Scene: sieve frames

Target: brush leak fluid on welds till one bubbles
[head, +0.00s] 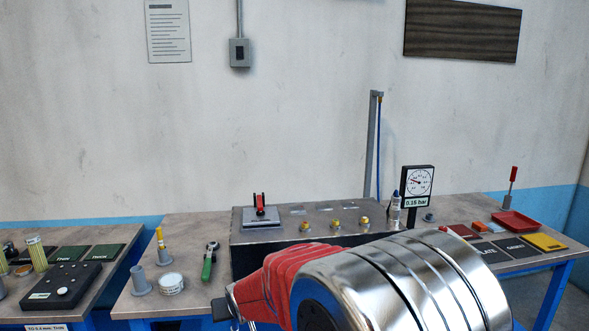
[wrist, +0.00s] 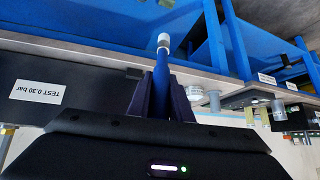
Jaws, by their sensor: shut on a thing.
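My gripper (wrist: 164,98) has its dark jaws closed on a slim blue-handled thing (wrist: 161,68) with a whitish tip, in the wrist view. I cannot tell whether this is a brush. In the head view my red and chrome arm hides most of the gripper. A white tub (head: 171,284) stands on the left part of the bench, beside a grey holder (head: 140,281). A yellow-handled tool (head: 161,246) stands upright behind the tub. A gauge (head: 418,184) reads 0.18 bar. Several brass fittings (head: 335,224) sit on the metal box (head: 285,232). Welds and bubbles cannot be made out.
A green-handled tool (head: 208,263) is right of the tub. A small bottle (head: 394,206) stands beside the gauge. A red tray (head: 515,224) and coloured plates lie at the right. A TEST 0.30 bar label (wrist: 37,92) shows upside down in the wrist view.

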